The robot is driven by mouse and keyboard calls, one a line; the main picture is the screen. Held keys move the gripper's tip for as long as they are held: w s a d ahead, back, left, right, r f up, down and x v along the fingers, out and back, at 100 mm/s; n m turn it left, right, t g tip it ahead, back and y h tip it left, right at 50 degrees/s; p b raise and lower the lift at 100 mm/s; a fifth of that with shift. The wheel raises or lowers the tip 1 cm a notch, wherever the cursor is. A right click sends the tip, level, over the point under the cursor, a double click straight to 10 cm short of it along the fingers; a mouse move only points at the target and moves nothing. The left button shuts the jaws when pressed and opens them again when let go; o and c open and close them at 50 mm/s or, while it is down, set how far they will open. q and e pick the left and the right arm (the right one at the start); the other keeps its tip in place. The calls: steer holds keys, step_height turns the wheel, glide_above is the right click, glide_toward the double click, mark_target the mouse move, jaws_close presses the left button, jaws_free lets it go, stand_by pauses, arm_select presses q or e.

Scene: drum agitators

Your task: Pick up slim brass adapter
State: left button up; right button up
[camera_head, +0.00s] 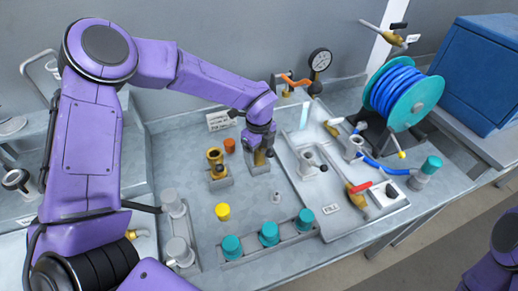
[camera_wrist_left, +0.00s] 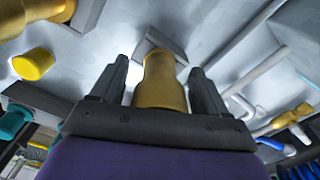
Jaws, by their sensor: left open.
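The slim brass adapter (camera_head: 258,158) stands upright in a grey holder at the middle of the bench, partly hidden behind my left gripper (camera_head: 261,141). In the left wrist view the brass adapter (camera_wrist_left: 160,82) shows between the two dark fingers of my left gripper (camera_wrist_left: 158,72). The fingers are open, one on each side of it, with gaps visible. I cannot tell how deep they reach along it. My right gripper is out of view.
A wider brass adapter (camera_head: 215,160) stands in a holder just left, with an orange cap (camera_head: 230,145) behind it. A yellow cap (camera_head: 222,211) and a rack of teal caps (camera_head: 268,233) lie in front. A fixture panel (camera_head: 310,150) and blue hose reel (camera_head: 403,95) stand right.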

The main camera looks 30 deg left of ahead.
arm_select(q)
steer(key=shift+f, duration=0.1)
steer(key=c, duration=1.2)
steer(key=shift+c, duration=0.3)
steer(key=shift+r, duration=0.65)
steer(key=s+d+r+b, duration=0.3)
steer(key=s+r, duration=0.3)
steer(key=s+d+r+b, duration=0.3)
steer(key=s+r, duration=0.3)
steer(key=shift+s+d, duration=0.25)
steer(key=shift+d, duration=0.05)
